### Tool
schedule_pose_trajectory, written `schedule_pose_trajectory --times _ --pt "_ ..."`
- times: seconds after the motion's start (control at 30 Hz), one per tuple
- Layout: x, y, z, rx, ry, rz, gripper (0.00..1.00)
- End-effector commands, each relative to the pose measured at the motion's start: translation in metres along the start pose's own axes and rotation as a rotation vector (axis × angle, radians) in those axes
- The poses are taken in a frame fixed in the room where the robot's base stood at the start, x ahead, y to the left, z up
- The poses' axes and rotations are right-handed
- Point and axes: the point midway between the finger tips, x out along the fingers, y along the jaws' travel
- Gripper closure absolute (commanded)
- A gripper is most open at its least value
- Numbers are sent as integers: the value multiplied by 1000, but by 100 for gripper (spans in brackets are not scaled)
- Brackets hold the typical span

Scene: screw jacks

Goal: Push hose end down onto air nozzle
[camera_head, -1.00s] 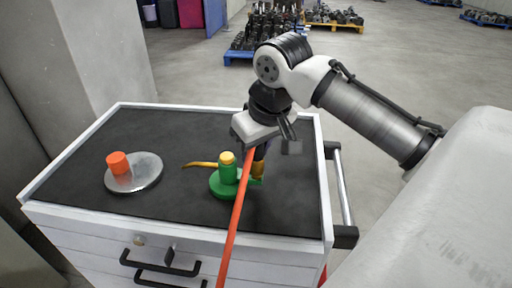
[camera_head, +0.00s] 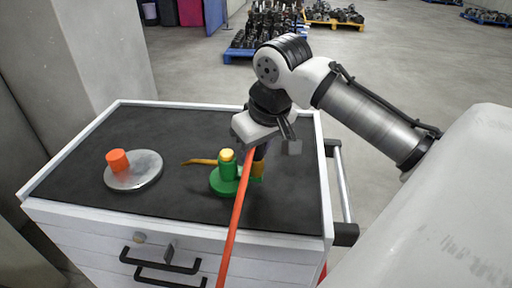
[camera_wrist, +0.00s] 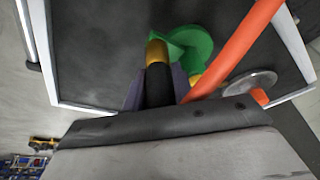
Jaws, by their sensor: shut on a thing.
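My gripper (camera_head: 262,148) is over the right part of the cart top, pointing down beside the green jack (camera_head: 228,175). In the wrist view my gripper (camera_wrist: 159,86) is shut on a black, sleeve-like piece (camera_wrist: 158,84), seemingly the hose end. A yellow upright part (camera_head: 258,168), likely the air nozzle, stands right of the jack's post; it also shows at the black piece's tip (camera_wrist: 156,50). The two look in line and touching or nearly so; how far they overlap is hidden. The orange hose (camera_head: 235,220) runs from beneath my gripper to the front.
The black cart top (camera_head: 150,208) also holds a grey metal disc (camera_head: 135,178) with an orange cylinder (camera_head: 117,161) at left. A thin yellow lever (camera_head: 199,162) extends left from the jack. The cart's handle rail (camera_head: 341,185) is at right. The front middle is clear.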

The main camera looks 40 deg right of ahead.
Motion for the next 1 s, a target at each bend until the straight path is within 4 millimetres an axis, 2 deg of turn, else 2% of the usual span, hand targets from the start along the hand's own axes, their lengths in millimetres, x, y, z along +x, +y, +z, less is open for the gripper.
schedule_pose_trajectory --times 0.17,0.2,0.4,0.67,0.77,0.87,1.0 --pt "2 0 1 0 0 0 100" --pt "2 0 1 0 1 1 73" --pt "2 0 1 0 0 1 48" --pt "2 0 1 0 0 0 48" --pt "-4 0 0 0 2 0 48" --pt "-18 0 0 0 3 0 48" --pt "-49 0 0 0 4 -1 48"
